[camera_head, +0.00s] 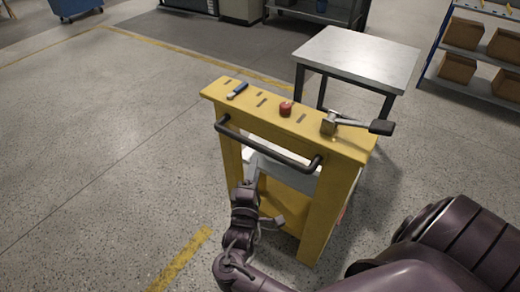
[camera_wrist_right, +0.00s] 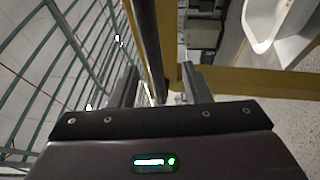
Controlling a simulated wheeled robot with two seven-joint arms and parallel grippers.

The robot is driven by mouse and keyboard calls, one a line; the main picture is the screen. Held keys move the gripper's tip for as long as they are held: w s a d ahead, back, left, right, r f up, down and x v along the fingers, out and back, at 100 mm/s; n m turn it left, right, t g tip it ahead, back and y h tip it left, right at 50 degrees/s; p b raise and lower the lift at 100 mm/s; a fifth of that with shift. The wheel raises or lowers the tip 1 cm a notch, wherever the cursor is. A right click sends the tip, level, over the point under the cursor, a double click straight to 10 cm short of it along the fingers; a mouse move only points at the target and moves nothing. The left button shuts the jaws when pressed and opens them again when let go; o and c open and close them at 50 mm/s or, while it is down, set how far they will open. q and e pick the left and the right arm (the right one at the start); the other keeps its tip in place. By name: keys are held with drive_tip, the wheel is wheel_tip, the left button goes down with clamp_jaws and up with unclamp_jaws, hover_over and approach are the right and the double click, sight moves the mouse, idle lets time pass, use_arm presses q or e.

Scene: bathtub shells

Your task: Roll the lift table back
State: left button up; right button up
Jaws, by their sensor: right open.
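The lift table (camera_head: 340,190) stands in the middle of the head view as a yellow frame with a dark push handle (camera_head: 268,146) across its near side. My right gripper (camera_head: 268,200) is open, low beside the frame and below the handle. In the right wrist view a dark bar (camera_wrist_right: 148,45) runs between the open fingers (camera_wrist_right: 158,85); contact cannot be told. My left gripper is not in view.
A grey-topped table (camera_head: 358,58) stands behind the lift table. A shelf with cardboard boxes (camera_head: 458,68) is at the right. Open floor (camera_head: 90,170) with yellow lines lies at the left. The right wrist view shows green mesh (camera_wrist_right: 60,60) and a white shell (camera_wrist_right: 262,30).

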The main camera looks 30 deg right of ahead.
sight(259, 148)
drive_tip(key=shift+h, duration=0.3)
drive_tip(key=x, duration=0.4)
drive_tip(key=r+p+x, duration=0.1)
drive_tip(key=x, duration=0.1)
drive_tip(key=shift+w+d, duration=0.55)
drive_tip(key=shift+w, duration=0.05)
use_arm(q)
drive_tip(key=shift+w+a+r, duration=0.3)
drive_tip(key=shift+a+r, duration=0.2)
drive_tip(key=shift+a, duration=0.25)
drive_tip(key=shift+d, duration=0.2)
use_arm(e)
clamp_jaws()
